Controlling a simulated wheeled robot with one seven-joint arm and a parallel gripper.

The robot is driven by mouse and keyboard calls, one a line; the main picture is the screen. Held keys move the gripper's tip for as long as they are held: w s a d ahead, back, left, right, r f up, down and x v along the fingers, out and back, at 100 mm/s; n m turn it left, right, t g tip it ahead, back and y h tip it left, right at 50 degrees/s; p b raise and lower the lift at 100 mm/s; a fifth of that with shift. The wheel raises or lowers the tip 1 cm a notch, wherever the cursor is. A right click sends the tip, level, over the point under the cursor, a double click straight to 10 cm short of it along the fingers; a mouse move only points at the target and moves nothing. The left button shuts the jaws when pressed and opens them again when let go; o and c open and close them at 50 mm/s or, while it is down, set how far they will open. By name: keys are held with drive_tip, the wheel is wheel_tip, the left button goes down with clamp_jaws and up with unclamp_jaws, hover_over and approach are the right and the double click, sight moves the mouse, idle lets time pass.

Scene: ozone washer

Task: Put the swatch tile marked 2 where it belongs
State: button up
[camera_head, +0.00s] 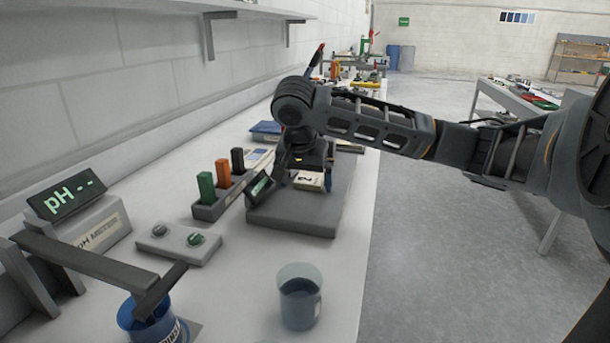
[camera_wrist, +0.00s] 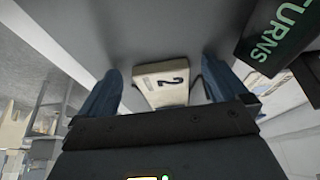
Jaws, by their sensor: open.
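The swatch tile marked 2 (camera_head: 309,181) is a small cream block on a raised grey slab (camera_head: 285,218) on the bench. In the wrist view the tile (camera_wrist: 163,82) shows its black 2 face-on. My gripper (camera_wrist: 160,70) is open, with one blue finger to each side of the tile. A gap shows between the tile and each finger, and the tile is not gripped. In the head view my gripper hangs over the slab, and my wrist hides part of it.
A dark sign with green letters ending "TURNS" (camera_wrist: 280,35) stands close beside the slab. A rack (camera_head: 215,207) holds green, orange and black blocks. A knob box (camera_head: 178,244), pH meter (camera_head: 65,195), beaker (camera_head: 299,300) and blue pot (camera_head: 150,322) stand nearer. Floor lies right.

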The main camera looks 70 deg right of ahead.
drive_tip(key=c, duration=1.2)
drive_tip(key=shift+c, duration=0.2)
drive_tip(key=shift+a, duration=0.1)
